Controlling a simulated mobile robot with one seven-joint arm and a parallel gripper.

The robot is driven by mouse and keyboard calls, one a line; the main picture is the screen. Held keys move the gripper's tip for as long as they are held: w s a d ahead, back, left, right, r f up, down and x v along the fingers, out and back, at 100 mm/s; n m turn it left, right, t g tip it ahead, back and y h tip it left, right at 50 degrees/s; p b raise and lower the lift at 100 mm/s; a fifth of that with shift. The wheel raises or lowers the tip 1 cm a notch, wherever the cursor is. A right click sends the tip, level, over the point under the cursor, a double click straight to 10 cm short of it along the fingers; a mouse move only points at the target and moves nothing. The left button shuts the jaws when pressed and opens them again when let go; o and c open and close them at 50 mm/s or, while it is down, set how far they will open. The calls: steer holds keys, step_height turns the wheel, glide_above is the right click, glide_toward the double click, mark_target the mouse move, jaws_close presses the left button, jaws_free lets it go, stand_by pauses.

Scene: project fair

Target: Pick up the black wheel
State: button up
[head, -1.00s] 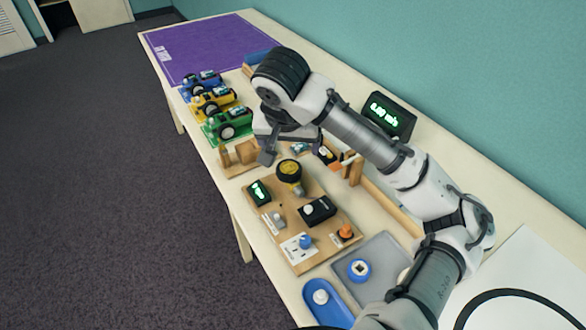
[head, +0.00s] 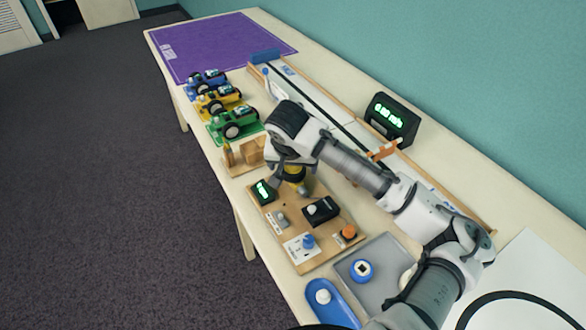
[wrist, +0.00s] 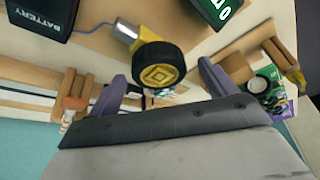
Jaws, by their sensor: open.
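The black wheel (wrist: 158,65) has a ribbed tyre and a yellow hub. In the wrist view it is at the upper middle, mounted at the end of a small motor (wrist: 124,31) with a blue wire. My gripper (wrist: 162,72) is open, with one finger to each side of the wheel; I cannot tell whether either touches it. In the head view my gripper (head: 290,188) is low over the far end of the wooden board (head: 283,242), and mostly hides the wheel; only some yellow shows between the fingers.
On the board stand a black battery box (head: 321,210), a small green display (head: 262,191), a blue knob (head: 307,241) and an orange button (head: 349,232). Toy cars (head: 233,124) stand beyond, left. A track (head: 333,112) with a speed display (head: 391,118) runs behind. A grey tray (head: 381,252) is nearer.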

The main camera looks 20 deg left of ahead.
steer(key=c, duration=1)
steer(key=shift+c, duration=0.2)
